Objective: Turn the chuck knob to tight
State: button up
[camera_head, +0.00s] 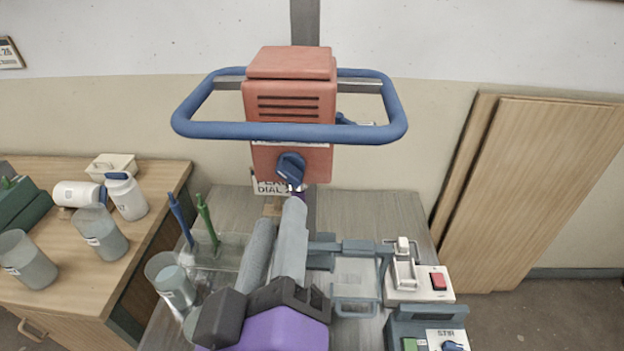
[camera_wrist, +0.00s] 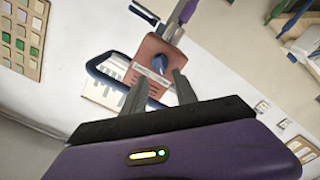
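The mixer's orange-red head (camera_head: 291,105) stands on a grey post and has a blue knob (camera_head: 291,168) low on its front. I take this to be the chuck knob; I cannot read a tight mark. My gripper (camera_head: 279,212) is below and in front of the knob, its two grey fingers pointing up toward it. In the wrist view, my gripper (camera_wrist: 160,77) is open, fingers apart with a gap between them. The orange head (camera_wrist: 148,52) and its blue knob (camera_wrist: 158,63) show beyond the fingertips, apparently without contact.
A blue ring handle (camera_head: 260,131) surrounds the head. A clear tray with blue and green tools (camera_head: 206,222) is left of my arm. A box with a red switch (camera_head: 438,281) and a stir box (camera_head: 427,325) are at right. Beakers (camera_head: 100,235) stand on the left table.

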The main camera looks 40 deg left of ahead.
aim_at(288, 179)
jog(key=p+x, duration=0.1)
jog(key=x, duration=0.6)
jog(key=shift+w+a+p, duration=0.2)
jog(key=shift+w+p, duration=0.1)
jog(key=shift+p, duration=0.05)
grip_shut()
